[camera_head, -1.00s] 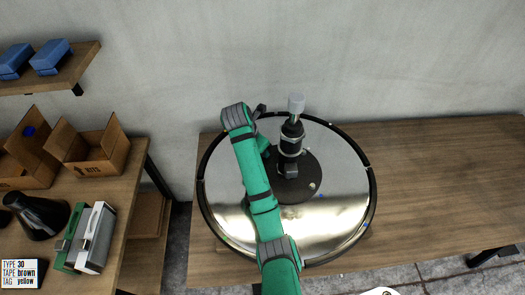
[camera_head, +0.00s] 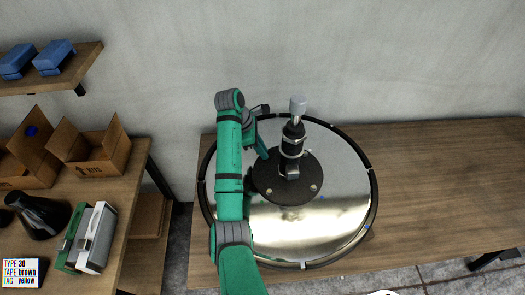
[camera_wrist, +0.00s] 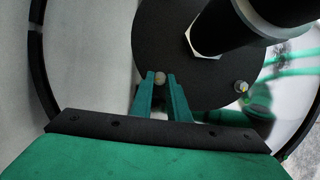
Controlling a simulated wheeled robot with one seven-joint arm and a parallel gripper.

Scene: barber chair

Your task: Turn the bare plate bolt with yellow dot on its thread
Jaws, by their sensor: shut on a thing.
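A round black plate (camera_head: 268,187) lies in the middle of a large shiny disc (camera_head: 345,180). A dark post (camera_head: 292,145) with a grey top stands on the plate. My gripper (camera_head: 264,153) is at the plate's left edge. In the wrist view its green fingers (camera_wrist: 160,80) are shut on a pale bolt head (camera_wrist: 160,77) at the plate's rim. Another bolt (camera_wrist: 241,86) stands on the plate to the right. I cannot make out a yellow dot for certain.
The disc's black rim (camera_head: 373,190) rests on a wooden table (camera_head: 450,170), clear on the right. A side bench at left holds open cardboard boxes (camera_head: 97,150), a black cone (camera_head: 42,215) and binder-like cases (camera_head: 92,238). Blue packs (camera_head: 54,55) sit on a shelf.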

